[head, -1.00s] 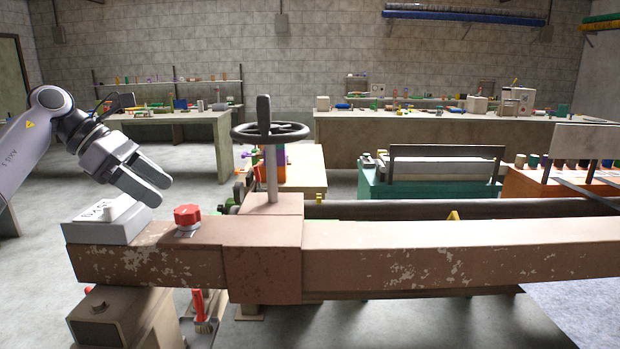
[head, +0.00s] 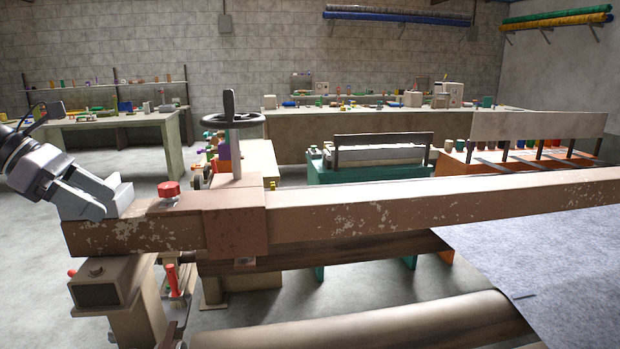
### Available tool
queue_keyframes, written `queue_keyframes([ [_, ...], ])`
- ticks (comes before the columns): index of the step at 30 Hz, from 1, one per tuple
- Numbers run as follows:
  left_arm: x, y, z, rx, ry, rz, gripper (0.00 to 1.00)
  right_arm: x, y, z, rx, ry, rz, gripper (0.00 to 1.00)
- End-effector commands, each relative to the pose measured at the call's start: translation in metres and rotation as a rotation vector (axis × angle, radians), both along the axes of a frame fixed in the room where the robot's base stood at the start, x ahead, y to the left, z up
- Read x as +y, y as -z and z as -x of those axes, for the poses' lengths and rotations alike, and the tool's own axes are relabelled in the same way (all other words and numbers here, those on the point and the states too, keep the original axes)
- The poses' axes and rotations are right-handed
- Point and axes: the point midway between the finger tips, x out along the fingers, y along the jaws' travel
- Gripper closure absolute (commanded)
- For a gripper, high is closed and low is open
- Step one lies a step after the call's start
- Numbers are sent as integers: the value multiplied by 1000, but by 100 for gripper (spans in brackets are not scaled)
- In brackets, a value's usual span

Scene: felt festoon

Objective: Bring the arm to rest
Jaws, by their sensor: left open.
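My left gripper (head: 104,199) is at the left edge of the head view, just above the left end of a worn brown beam (head: 400,205). Its jaws are open and I see nothing between them. The grey box on the beam's end is mostly hidden behind the gripper. My right gripper is not in view.
A red knob (head: 168,189) and a black handwheel (head: 233,120) stand on the beam to the right of the gripper. Grey felt (head: 560,270) spreads at the lower right. A roller (head: 380,325) lies below the beam. Workbenches (head: 390,125) line the back.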

Motion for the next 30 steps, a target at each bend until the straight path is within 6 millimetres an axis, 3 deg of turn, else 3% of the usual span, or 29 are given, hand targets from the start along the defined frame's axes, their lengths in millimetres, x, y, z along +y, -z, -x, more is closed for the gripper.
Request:
queue_keyframes([
  [1,-23,19,-6,21,19,50,27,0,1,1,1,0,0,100],
  [8,-104,66,-17,96,15,344,27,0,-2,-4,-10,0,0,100],
  [12,-152,94,-14,195,-26,583,27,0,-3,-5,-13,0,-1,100],
  [16,-187,117,-8,319,-99,820,27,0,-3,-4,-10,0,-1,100],
  [22,-216,153,5,557,-277,1182,27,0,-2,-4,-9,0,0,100],
  [30,-218,218,28,940,-643,1636,27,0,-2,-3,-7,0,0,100],
])
